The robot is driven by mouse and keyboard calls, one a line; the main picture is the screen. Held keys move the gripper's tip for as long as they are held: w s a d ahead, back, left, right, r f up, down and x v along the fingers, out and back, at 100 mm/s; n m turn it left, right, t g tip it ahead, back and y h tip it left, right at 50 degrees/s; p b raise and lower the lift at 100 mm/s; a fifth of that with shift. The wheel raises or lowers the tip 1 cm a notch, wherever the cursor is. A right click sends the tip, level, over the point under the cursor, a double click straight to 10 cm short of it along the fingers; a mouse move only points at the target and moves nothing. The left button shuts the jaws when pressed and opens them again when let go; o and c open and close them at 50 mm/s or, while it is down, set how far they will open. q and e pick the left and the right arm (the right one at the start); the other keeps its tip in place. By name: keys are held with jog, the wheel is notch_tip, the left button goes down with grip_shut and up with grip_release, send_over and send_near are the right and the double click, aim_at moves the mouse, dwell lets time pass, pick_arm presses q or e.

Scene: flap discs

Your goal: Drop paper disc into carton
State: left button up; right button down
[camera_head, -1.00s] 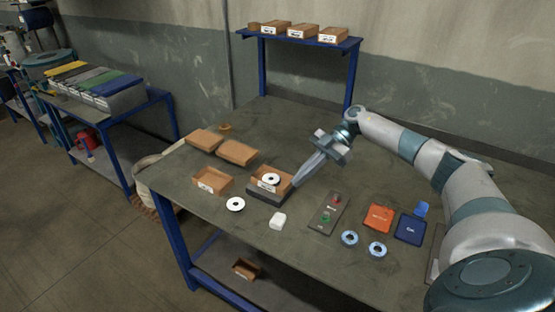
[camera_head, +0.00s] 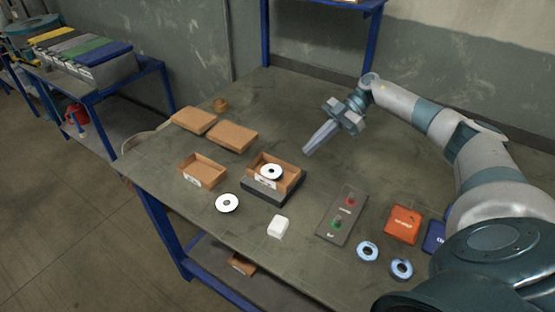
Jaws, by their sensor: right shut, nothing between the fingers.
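A white paper disc (camera_head: 271,171) with a dark centre lies inside an open brown carton (camera_head: 291,184), which sits on a dark base (camera_head: 262,193). A second white disc (camera_head: 227,203) lies flat on the table. Another open carton (camera_head: 202,172) stands to the left and looks empty. My right gripper (camera_head: 308,151) is shut and empty, above the table, behind and to the right of the carton with the disc, apart from it. My left gripper is not in view.
A white block (camera_head: 278,226), a control panel with red and green buttons (camera_head: 342,214), two blue-rimmed discs (camera_head: 368,251) and an orange box (camera_head: 403,223) are on the table (camera_head: 290,127). Two flat brown cartons (camera_head: 232,135) lie at the back left. The table's far middle is clear.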

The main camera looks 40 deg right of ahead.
aim_at(268, 174)
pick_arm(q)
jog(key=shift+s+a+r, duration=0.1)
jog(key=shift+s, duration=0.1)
pick_arm(e)
jog(key=shift+a, duration=0.15)
